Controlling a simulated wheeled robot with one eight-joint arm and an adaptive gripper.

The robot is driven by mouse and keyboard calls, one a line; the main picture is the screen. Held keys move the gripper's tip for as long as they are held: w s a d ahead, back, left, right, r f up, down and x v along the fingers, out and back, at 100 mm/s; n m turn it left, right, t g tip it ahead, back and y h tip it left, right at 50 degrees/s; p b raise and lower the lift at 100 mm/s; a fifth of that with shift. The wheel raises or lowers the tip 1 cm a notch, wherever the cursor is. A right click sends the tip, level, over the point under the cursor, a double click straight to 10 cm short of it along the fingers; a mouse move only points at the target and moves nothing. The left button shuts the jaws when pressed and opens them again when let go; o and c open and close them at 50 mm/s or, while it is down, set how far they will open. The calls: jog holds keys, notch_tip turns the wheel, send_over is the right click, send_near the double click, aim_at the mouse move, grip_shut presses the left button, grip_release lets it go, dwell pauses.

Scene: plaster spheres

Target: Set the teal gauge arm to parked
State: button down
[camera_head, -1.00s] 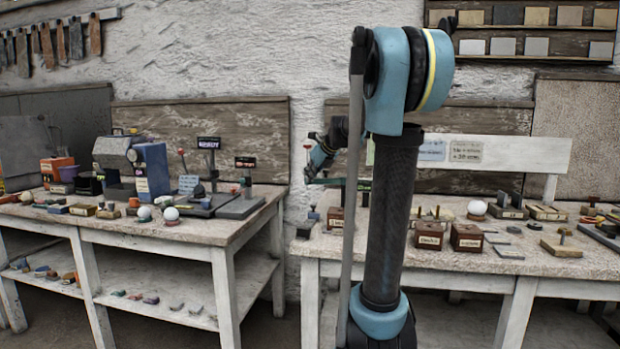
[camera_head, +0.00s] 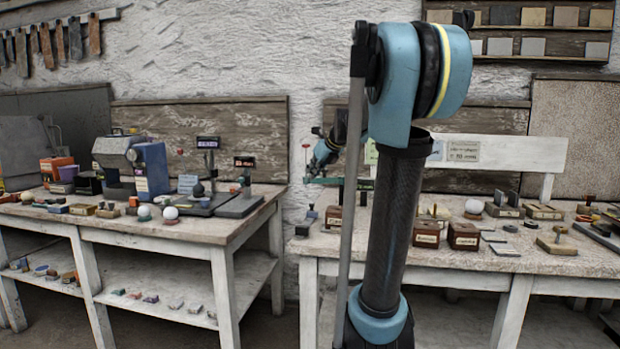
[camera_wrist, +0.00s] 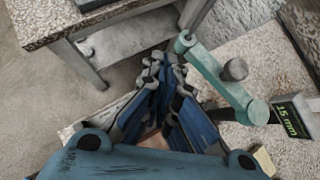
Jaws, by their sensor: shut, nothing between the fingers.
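The teal gauge arm (camera_wrist: 215,78) is a flat bar with rounded ends and a grey knob (camera_wrist: 235,68) on it. In the wrist view it slants from upper middle to lower right, its lower end beside a display (camera_wrist: 290,117) reading 15 mm. My gripper (camera_wrist: 166,72) is shut and empty, just left of the bar's upper end; I cannot tell whether they touch. In the head view the teal bar (camera_head: 321,181) shows low beside my gripper (camera_head: 313,172), above the right table. My own arm hides much of the gauge there.
The right table (camera_head: 470,262) holds brown boxes (camera_head: 426,234), a white sphere (camera_head: 474,206) and several small blocks. The left table (camera_head: 225,228) carries a blue machine (camera_head: 150,168) and small items. A gap separates the tables.

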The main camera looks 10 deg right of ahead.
jog(key=s+d+r, duration=0.1)
jog(key=s+r, duration=0.4)
dwell(0.4)
jog(key=s+d+f+n+g+h, duration=0.2)
jog(key=s+f+n, duration=1.3)
jog(key=s+f, duration=0.1)
jog(key=s+d+f+n+g+h, duration=0.2)
jog(key=s+f+n+g, duration=0.1)
jog(key=s+f+n, duration=1.1)
jog(key=s+f, duration=0.3)
jog(key=s, duration=0.1)
jog(key=shift+s+d+n+h, duration=0.15)
jog(key=shift+s+n+h, duration=0.1)
jog(key=shift+n+h, duration=0.15)
